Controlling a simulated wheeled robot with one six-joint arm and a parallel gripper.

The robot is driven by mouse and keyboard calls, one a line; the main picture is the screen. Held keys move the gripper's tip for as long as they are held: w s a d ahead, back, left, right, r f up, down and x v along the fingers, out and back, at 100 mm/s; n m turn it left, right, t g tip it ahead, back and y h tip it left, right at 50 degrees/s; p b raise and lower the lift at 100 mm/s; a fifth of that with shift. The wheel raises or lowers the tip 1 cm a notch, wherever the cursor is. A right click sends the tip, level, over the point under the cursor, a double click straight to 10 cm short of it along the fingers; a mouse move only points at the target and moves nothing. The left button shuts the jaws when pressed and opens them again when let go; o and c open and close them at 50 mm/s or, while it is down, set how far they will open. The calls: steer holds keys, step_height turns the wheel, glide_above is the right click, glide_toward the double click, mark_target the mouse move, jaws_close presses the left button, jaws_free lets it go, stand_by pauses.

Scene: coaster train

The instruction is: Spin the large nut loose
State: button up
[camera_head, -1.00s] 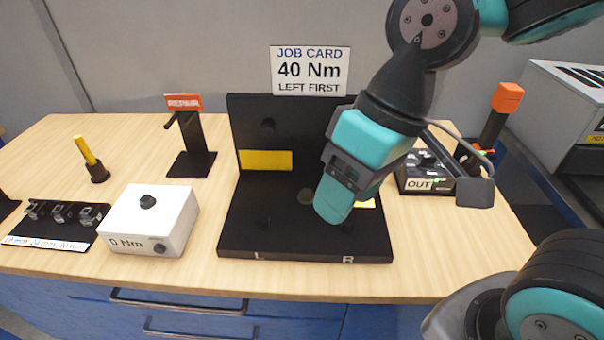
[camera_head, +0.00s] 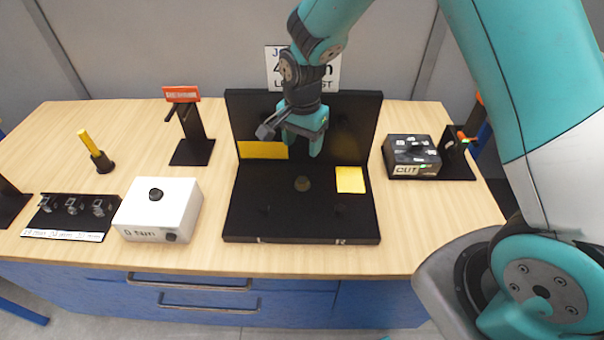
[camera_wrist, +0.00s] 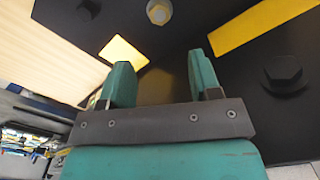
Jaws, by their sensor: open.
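My gripper (camera_head: 300,146) is open and empty, in front of the upright black board (camera_head: 352,122). Its two fingers show apart in the wrist view (camera_wrist: 161,78), with nothing between them. A greyish round nut (camera_head: 302,184) sits on the black base plate (camera_head: 255,228), below and in front of the gripper. It also shows at the top of the wrist view (camera_wrist: 159,11), beyond the fingertips. A dark hex head (camera_wrist: 283,72) shows on a black face to the right of the fingers in the wrist view. I cannot tell which of the two is the large nut.
A yellow square (camera_head: 350,180) lies on the base plate, and a yellow strip (camera_head: 262,150) is on the board. A white box (camera_head: 160,210) stands left, a black CUT box (camera_head: 411,156) right. A red-topped REPAIR stand (camera_head: 190,130) is at the back left. Front wood is clear.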

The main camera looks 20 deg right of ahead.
mark_target(302, 180)
step_height(302, 180, down, 12)
steer(key=p, duration=0.2)
steer(key=shift+p, duration=0.4)
steer(key=shift+c, duration=0.2)
steer(key=c, duration=0.9)
